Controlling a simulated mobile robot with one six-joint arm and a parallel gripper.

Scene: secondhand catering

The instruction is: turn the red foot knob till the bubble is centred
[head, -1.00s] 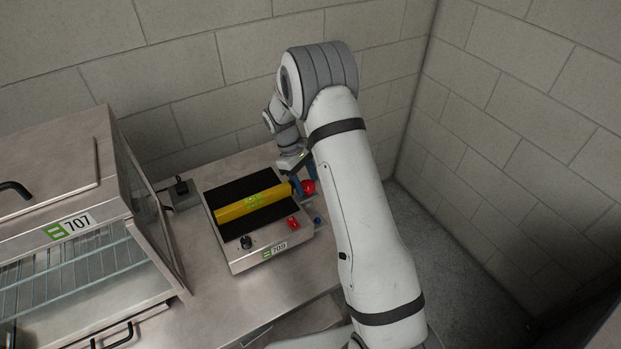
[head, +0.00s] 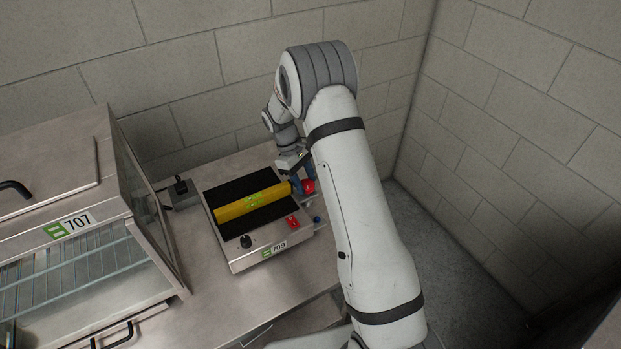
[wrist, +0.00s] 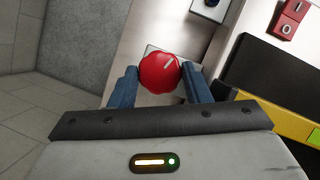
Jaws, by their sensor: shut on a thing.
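The red foot knob (wrist: 159,73) is a round, ridged knob with a white line on its top. In the wrist view it sits between the blue fingers of my gripper (wrist: 158,82), which are shut on it. In the head view the knob (head: 308,186) shows at the right side of the appliance, beside my gripper (head: 301,182). The yellow level (head: 240,206) lies across the dark top of the appliance (head: 236,258). Its green vial (head: 254,198) is too small to read the bubble. A corner of the yellow level (wrist: 313,133) also shows in the wrist view.
A steel cabinet (head: 50,215) labelled 707 with a glass side stands at the left. The appliance labelled 709 has a black knob (head: 246,241) and a red switch (head: 292,222). A small blue knob (head: 317,219) is near my arm. Walls close the back and right.

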